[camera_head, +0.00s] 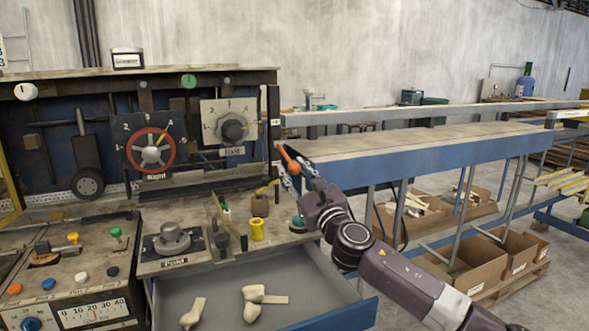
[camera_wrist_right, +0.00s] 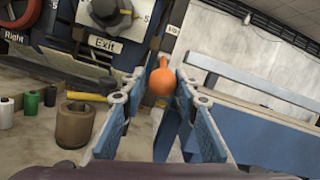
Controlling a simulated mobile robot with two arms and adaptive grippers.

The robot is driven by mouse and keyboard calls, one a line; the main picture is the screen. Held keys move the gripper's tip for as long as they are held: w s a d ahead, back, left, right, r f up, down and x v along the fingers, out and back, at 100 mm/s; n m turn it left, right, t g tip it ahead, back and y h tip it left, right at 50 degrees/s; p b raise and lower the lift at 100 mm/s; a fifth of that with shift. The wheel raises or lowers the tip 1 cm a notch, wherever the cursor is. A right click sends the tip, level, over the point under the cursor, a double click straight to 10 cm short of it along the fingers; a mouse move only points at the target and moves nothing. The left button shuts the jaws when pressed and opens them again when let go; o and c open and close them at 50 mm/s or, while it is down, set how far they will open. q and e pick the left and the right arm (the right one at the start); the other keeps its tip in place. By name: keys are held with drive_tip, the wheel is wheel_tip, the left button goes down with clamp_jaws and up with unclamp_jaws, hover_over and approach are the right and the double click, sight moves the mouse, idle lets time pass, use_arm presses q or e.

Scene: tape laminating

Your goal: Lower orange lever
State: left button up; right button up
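The orange lever knob (camera_head: 293,167) stands at the right edge of the machine panel, beside the blue post. It also shows in the right wrist view (camera_wrist_right: 161,82), beyond and between the two fingers. My right gripper (camera_head: 296,169) reaches in from the lower right and is at the knob. In the right wrist view my right gripper (camera_wrist_right: 158,97) has its fingers apart, one on each side of the knob, with a visible gap. Whether either finger touches it I cannot tell. The lever's shaft is mostly hidden. My left gripper is out of view.
The Exit dial (camera_head: 234,130) and red Right dial (camera_head: 150,148) are left of the lever. An open drawer (camera_head: 330,290) juts out underneath. A long blue-edged bench (camera_head: 420,156) extends rightward.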

drive_tip(key=shift+o, duration=1.1)
drive_tip(key=shift+r, duration=0.1)
drive_tip(key=shift+s, duration=0.1)
drive_tip(key=v, duration=0.4)
drive_tip(key=shift+s+d, duration=0.1)
drive_tip(key=s+d, duration=0.4)
drive_tip(key=s, duration=0.7)
drive_tip(key=shift+s+d, duration=0.2)
drive_tip(key=shift+s, duration=0.2)
